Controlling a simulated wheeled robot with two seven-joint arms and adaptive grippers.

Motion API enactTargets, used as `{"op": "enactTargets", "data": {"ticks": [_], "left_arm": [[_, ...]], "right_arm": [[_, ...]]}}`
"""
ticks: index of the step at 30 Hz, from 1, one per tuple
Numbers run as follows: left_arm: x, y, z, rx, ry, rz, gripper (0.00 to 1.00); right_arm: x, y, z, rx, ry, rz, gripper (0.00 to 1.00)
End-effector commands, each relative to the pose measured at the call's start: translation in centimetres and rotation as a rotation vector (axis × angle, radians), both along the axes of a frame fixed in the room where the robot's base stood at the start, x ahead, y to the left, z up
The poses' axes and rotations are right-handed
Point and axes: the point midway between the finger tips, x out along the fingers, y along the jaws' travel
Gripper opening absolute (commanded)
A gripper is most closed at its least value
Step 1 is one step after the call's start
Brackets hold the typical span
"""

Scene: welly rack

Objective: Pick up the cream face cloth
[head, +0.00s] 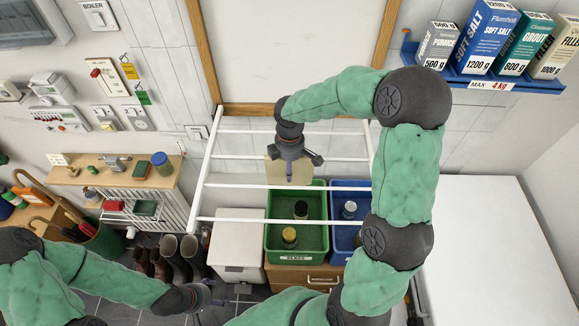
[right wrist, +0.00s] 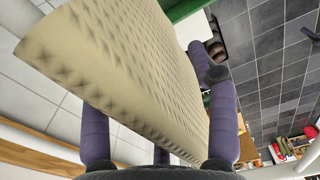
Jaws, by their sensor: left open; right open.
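The cream face cloth (head: 302,174) hangs at a white rail of the rack, partly hidden behind my right gripper (head: 290,165). In the right wrist view the cloth (right wrist: 115,55) is large and close, with a dimpled weave. It stands between the purple fingers of the open right gripper (right wrist: 160,125), with fingers on either side. I cannot tell whether they touch it. My left gripper (head: 212,294) is open and low at the left, near the boots and far from the cloth.
White rack rails (head: 262,220) run across the middle. Below are a green crate (head: 298,250) and a blue crate (head: 340,235) holding jars, beside a white bin (head: 238,240). A blue shelf (head: 480,80) with boxes is at upper right. A white surface (head: 490,240) fills the right.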

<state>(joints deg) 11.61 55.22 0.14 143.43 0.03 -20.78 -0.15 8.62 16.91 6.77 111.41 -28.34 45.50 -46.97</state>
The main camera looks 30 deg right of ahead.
Motion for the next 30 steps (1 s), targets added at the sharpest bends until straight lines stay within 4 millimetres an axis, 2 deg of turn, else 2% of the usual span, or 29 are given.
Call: {"op": "enactTargets", "data": {"ticks": [8, 9, 15, 26, 30], "left_arm": [[0.00, 0.00, 0.02, 0.000, 0.000, 0.000, 0.76], [0.00, 0.00, 0.02, 0.000, 0.000, 0.000, 0.76], [0.00, 0.00, 0.02, 0.000, 0.000, 0.000, 0.76], [0.00, 0.00, 0.02, 0.000, 0.000, 0.000, 0.76], [0.00, 0.00, 0.00, 0.000, 0.000, 0.000, 0.76]], "right_arm": [[0.03, -0.03, -0.49, 0.000, -0.002, -0.001, 0.59], [0.03, -0.03, -0.49, 0.000, -0.002, -0.001, 0.57], [0.02, -0.02, -0.47, 0.000, -0.001, 0.000, 0.00], [0.04, -0.03, -0.35, 0.000, -0.002, 0.000, 0.00], [0.08, -0.02, 0.34, -0.001, -0.003, 0.000, 0.00]]}}
